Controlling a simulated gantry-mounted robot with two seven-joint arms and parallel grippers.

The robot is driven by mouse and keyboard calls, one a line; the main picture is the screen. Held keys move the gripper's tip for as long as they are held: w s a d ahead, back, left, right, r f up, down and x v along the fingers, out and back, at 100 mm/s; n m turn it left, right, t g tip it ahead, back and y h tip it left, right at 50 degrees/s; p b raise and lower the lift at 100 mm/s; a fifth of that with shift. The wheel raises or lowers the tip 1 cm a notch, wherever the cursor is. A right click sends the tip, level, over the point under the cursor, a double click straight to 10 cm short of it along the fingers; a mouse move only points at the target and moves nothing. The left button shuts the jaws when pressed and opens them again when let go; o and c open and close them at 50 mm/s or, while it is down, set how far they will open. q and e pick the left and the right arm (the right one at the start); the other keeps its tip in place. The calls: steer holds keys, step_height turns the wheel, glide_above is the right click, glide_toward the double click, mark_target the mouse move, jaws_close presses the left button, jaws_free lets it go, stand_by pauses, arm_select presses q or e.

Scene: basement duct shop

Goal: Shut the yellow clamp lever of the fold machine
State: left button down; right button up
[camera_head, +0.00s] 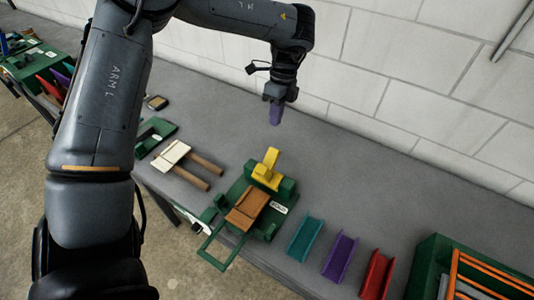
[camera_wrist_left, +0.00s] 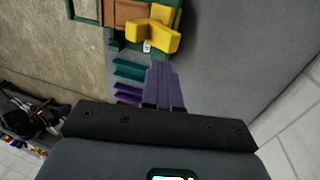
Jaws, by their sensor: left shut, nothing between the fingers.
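The green fold machine (camera_head: 233,218) stands on the grey bench in the head view, with a brown folded sheet (camera_head: 247,208) on it. Its yellow clamp lever (camera_head: 270,160) stands up and tilts at the machine's back. In the left wrist view the yellow lever (camera_wrist_left: 157,34) shows near the top, beside the brown sheet (camera_wrist_left: 125,12). My left gripper (camera_head: 275,118) has purple fingers and hangs above the bench behind the lever, apart from it. In the left wrist view its fingers (camera_wrist_left: 163,84) are shut together and empty. My right gripper is in neither view.
Teal (camera_head: 305,238), purple (camera_head: 340,256) and red (camera_head: 377,273) channels lie right of the machine. A green crate (camera_head: 428,263) with orange bars stands at far right. A wooden-handled tool (camera_head: 174,154) lies left. A block wall (camera_head: 390,75) runs behind the bench.

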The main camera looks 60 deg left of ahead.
arm_select(q)
steer(key=shift+f, duration=0.15)
glide_toward(269, 157)
steer(key=x, duration=0.5)
steer(key=shift+p, duration=0.4)
steer(key=shift+s+d+f+p, duration=0.25)
steer(key=shift+s+d+p, duration=0.25)
steer(key=shift+s, duration=0.45)
steer(key=shift+s+d+f, duration=0.35)
steer(key=shift+s+d, duration=0.05)
steer(key=shift+s, duration=0.2)
